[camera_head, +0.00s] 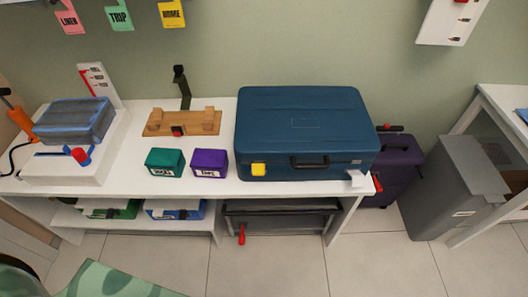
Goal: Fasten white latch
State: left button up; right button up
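A blue suitcase (305,125) lies flat with its lid down on the white table, right of centre. A black handle (309,162) is on its front face. The white latch (356,178) is at the right end of the front and sticks outward, its flap tilted away from the case. The yellow latch (258,169) is at the left end of the front and lies flat against the case. Neither of my grippers shows in this view.
Green (164,162) and purple (209,163) boxes stand left of the suitcase on the white table (130,195). A wooden rack (183,122) is behind them. A purple suitcase (399,165) and grey bin (457,190) stand right. The tiled floor in front is mostly clear.

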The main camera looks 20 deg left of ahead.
aim_at(358, 176)
jog(key=k+j+z, duration=0.15)
jog(key=j, duration=0.25)
jog(key=j+z, duration=0.15)
jog(key=j, duration=0.3)
jog(key=k+j+z, duration=0.2)
jog(key=j, duration=0.2)
jog(key=k+j+z, duration=0.15)
jog(key=j, duration=0.2)
jog(key=k+j+z, duration=0.15)
jog(key=j, duration=0.25)
jog(key=k+j+z, duration=0.15)
jog(key=j, duration=0.2)
